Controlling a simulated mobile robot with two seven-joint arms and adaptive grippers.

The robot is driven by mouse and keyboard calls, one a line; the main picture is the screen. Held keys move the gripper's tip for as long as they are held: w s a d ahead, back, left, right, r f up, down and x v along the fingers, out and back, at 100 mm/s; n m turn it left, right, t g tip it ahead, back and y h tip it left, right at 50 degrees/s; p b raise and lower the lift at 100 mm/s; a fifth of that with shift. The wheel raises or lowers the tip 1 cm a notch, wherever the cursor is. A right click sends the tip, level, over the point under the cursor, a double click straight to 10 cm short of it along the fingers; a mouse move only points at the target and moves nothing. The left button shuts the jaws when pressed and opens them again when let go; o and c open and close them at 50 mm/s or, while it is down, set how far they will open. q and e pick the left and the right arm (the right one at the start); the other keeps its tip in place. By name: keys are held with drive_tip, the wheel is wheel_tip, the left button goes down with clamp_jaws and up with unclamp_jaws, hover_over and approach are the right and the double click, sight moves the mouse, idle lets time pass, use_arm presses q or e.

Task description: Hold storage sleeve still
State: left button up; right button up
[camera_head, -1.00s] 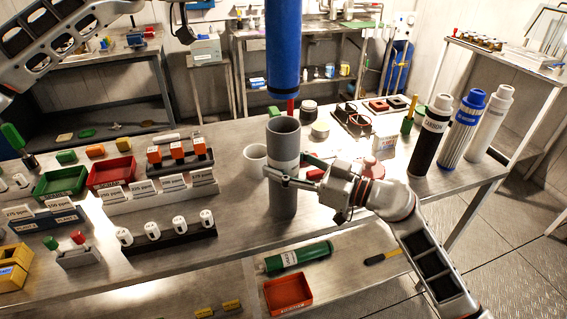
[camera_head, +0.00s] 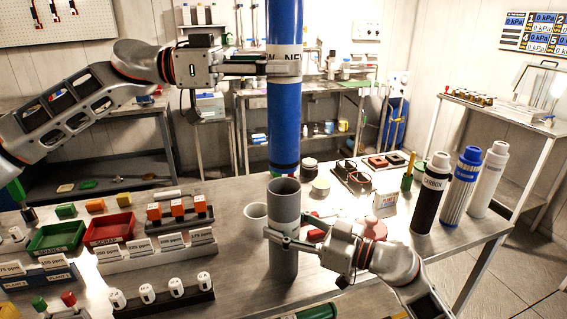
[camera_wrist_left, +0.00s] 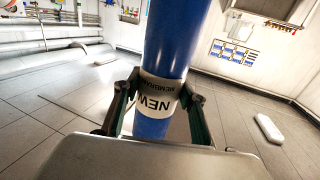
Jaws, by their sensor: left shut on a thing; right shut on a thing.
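A long blue cylinder (camera_head: 283,120) with a white label hangs upright just over the sleeve's mouth. My left gripper (camera_head: 288,67) is shut on it at the label, which reads "NEW" in the left wrist view (camera_wrist_left: 155,103). The blue cylinder's lower end is close to the sleeve's back rim; I cannot tell whether it is inside or behind it.
A white cup (camera_head: 254,216) stands left of the sleeve. Racks of white-capped bottles (camera_head: 162,293) and red and green trays (camera_head: 108,228) fill the table's left. Black, blue and white filter cartridges (camera_head: 431,192) stand at the right.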

sight(283, 149)
use_arm(q)
drive_tip(key=shift+f, duration=1.45)
drive_tip(key=shift+f, duration=6.35)
